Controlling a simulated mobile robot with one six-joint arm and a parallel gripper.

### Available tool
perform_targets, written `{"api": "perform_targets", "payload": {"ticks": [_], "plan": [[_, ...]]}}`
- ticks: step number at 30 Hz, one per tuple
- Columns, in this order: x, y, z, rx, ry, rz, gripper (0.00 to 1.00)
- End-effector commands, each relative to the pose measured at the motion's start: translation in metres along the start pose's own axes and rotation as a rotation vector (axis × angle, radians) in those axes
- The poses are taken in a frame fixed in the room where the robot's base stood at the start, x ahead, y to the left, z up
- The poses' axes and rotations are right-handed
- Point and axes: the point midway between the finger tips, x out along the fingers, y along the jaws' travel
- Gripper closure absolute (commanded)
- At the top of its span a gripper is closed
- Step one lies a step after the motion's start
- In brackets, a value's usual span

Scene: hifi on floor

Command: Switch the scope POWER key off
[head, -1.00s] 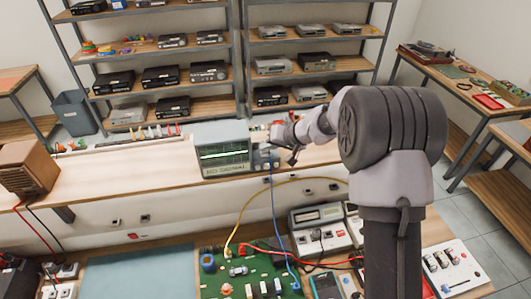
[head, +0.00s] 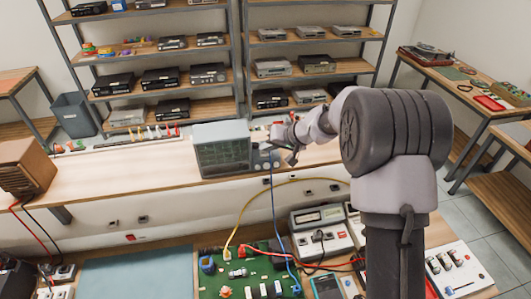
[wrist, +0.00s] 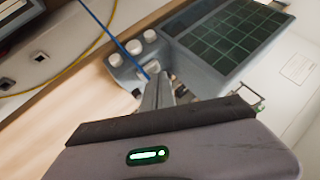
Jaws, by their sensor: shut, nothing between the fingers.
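The scope (head: 222,135) is a grey-green box on the long bench, and its screen (wrist: 235,32) is dark with only the grid showing. My gripper (head: 270,147) is at the right side of the scope's front panel. In the wrist view my shut, empty fingers (wrist: 160,90) reach the panel below the knobs (wrist: 134,47), close to the blue cable's plug. The POWER key cannot be made out; the fingers seem to cover that part of the panel. I cannot tell whether they touch it.
A blue cable (head: 272,200) hangs from the scope's front down to the green circuit board (head: 245,270). A yellow cable (head: 265,190) arcs nearby. Grey instruments (head: 320,230) stand at the front.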

Motion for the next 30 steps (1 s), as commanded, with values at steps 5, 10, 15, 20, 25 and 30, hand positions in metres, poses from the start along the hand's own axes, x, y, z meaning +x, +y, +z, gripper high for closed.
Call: {"api": "perform_targets", "payload": {"ticks": [5, 10, 15, 20, 25, 30], "plan": [[-0.004, -0.003, -0.003, 0.000, 0.000, 0.000, 1.00], [-0.005, -0.004, -0.004, 0.000, 0.001, 0.000, 1.00], [-0.022, -0.016, -0.017, -0.002, 0.003, 0.001, 1.00], [-0.038, -0.027, -0.028, -0.001, 0.002, 0.000, 1.00], [-0.046, -0.033, -0.034, -0.001, 0.000, 0.001, 1.00], [-0.046, -0.033, -0.033, 0.000, 0.000, 0.001, 1.00]]}}
